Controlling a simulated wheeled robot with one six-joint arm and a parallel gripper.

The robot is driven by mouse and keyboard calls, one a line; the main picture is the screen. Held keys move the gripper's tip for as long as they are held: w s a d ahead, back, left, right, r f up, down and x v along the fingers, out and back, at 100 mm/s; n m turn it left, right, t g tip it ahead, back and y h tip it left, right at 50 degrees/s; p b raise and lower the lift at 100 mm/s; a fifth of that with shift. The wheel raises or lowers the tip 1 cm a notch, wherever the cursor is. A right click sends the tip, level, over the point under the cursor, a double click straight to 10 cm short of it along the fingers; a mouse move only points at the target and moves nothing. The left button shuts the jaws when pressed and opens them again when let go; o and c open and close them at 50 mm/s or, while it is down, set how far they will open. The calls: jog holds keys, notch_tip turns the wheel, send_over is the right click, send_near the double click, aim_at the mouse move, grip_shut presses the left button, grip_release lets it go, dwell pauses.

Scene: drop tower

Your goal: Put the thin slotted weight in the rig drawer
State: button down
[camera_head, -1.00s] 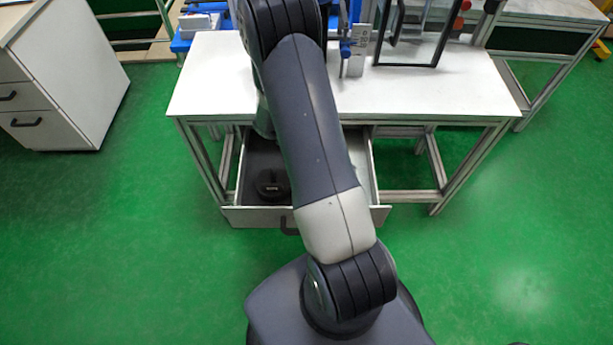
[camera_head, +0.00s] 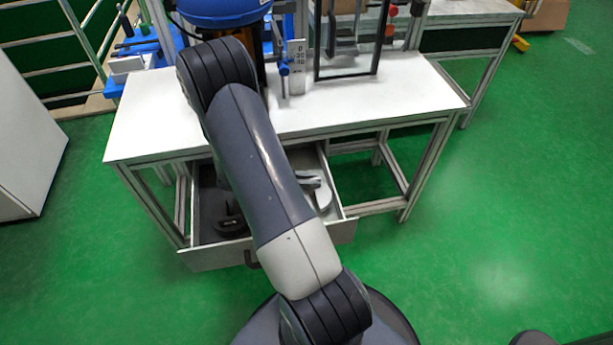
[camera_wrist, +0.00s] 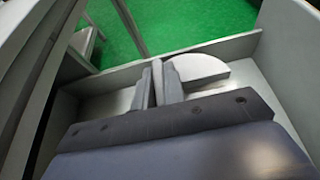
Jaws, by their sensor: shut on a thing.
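The rig drawer (camera_head: 215,258) is pulled open under the white bench. The fingers hide part of the weight. I cannot tell whether the weight touches the drawer floor.
A dark object (camera_head: 230,222) lies in the drawer's left part, half hidden by my arm. The white benchtop (camera_head: 350,105) is just above the drawer and carries a framed panel (camera_head: 347,45) and a scale plate (camera_head: 297,62). Green floor is clear at right.

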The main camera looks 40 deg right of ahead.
jog(key=shift+f+b, duration=0.45)
jog(key=shift+f, duration=1.4)
jog(key=shift+f, duration=0.2)
jog(key=c, duration=1.5)
grip_release()
jog(key=shift+w+a+r, duration=0.15)
jog(key=shift+a+r, duration=0.1)
jog(key=shift+r, duration=0.05)
jog(key=p+v, duration=0.1)
jog(key=v, duration=1)
jog(key=shift+a+r+p, duration=0.1)
jog(key=shift+a+p, duration=0.05)
jog(key=shift+p, duration=0.2)
